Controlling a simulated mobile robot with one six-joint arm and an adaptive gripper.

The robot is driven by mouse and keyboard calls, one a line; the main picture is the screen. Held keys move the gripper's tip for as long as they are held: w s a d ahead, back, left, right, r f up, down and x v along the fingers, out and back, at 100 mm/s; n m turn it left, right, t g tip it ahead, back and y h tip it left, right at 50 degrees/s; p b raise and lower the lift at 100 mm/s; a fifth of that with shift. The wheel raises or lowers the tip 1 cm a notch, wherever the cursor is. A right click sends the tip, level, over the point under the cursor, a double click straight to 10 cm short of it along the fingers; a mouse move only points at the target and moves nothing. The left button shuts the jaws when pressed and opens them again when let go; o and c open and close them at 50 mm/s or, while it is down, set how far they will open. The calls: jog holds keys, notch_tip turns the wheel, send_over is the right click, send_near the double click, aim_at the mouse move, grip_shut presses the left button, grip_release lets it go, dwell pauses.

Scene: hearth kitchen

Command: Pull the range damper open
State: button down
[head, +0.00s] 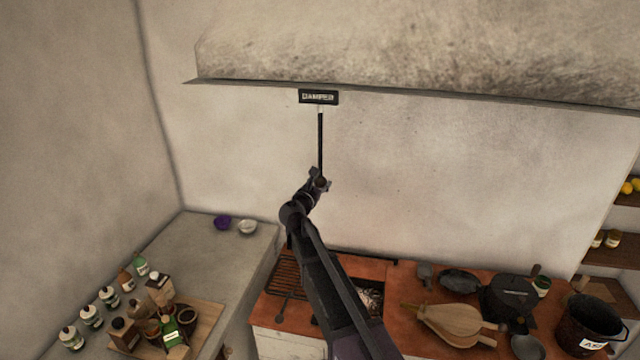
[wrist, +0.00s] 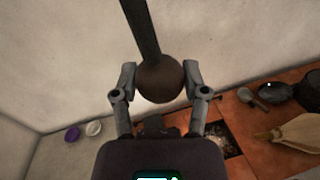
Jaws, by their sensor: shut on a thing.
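The range damper is a dark vertical rod (head: 320,140) hanging below a black sign (head: 318,97) reading DAMPER, under the edge of the hood. In the wrist view the rod (wrist: 139,28) ends in a round brown knob (wrist: 160,79). My gripper (head: 319,180) is at the rod's lower end. In the wrist view my gripper (wrist: 159,82) has one finger on each side of the knob and is shut on it. The knob is mostly hidden by my gripper in the head view.
The sooty hood (head: 420,45) overhangs above. Below is the orange range top (head: 400,325) with bellows (head: 450,322), a black bucket (head: 590,325) and dark pans. A grey counter (head: 190,255) at left holds several bottles and two bowls. The wall around the rod is clear.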

notch_tip(320, 180, down, 3)
jog(key=shift+f+b, duration=0.1)
jog(key=shift+b, duration=1.15)
jog(key=shift+c, duration=0.6)
grip_release()
jog(key=shift+f, duration=0.1)
jog(key=v, duration=1.2)
